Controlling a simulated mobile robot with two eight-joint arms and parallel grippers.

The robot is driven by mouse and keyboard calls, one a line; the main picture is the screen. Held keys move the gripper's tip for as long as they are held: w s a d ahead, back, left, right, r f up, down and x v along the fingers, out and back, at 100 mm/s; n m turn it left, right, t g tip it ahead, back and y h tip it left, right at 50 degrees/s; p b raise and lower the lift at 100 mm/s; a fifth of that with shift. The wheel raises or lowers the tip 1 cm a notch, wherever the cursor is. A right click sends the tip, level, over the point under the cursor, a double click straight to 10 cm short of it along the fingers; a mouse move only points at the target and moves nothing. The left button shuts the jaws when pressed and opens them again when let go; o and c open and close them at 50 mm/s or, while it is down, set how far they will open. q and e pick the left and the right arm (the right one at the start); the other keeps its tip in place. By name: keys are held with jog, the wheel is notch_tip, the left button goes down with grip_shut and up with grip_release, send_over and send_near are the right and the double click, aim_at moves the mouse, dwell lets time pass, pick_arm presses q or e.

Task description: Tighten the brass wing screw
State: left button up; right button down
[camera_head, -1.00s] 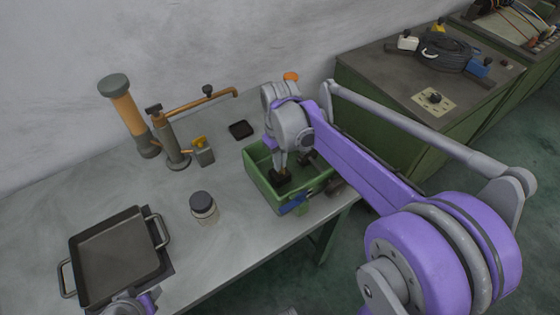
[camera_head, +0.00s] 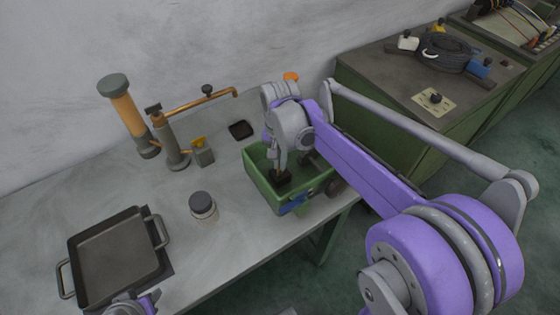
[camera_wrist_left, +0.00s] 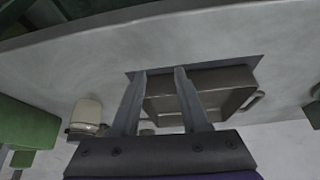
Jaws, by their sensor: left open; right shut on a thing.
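A small brass-coloured piece, seemingly the wing screw (camera_head: 282,171), shows at the fingertips of my right gripper (camera_head: 280,168). That gripper points down into the green bin (camera_head: 257,181) and is shut on this piece. A dark block (camera_head: 281,180) sits just below it in the bin. The fingers hide most of the piece, so its seating is hard to tell. My left gripper (camera_wrist_left: 163,75) is open and empty in the left wrist view, over the bench near the dark tray (camera_wrist_left: 228,75); only part of its wrist shows at the bottom of the head view.
The tray with handles (camera_head: 115,258) lies at the front left of the bench. A dark-lidded jar (camera_head: 203,208) stands left of the bin. A pump-like device with an orange-brown pipe (camera_head: 200,102) and a small block with a yellow top (camera_head: 203,155) stand behind.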

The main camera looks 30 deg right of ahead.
pick_arm(q)
jog(key=shift+f, duration=0.1)
pick_arm(e)
jog(key=m, duration=0.4)
jog(key=shift+m, duration=2.2)
jog(key=c, duration=1)
grip_release()
pick_arm(q)
jog(key=shift+w+r, duration=0.1)
jog(key=shift+r, duration=0.35)
pick_arm(e)
notch_tip(320, 180, up, 11)
jog(key=shift+f, duration=0.1)
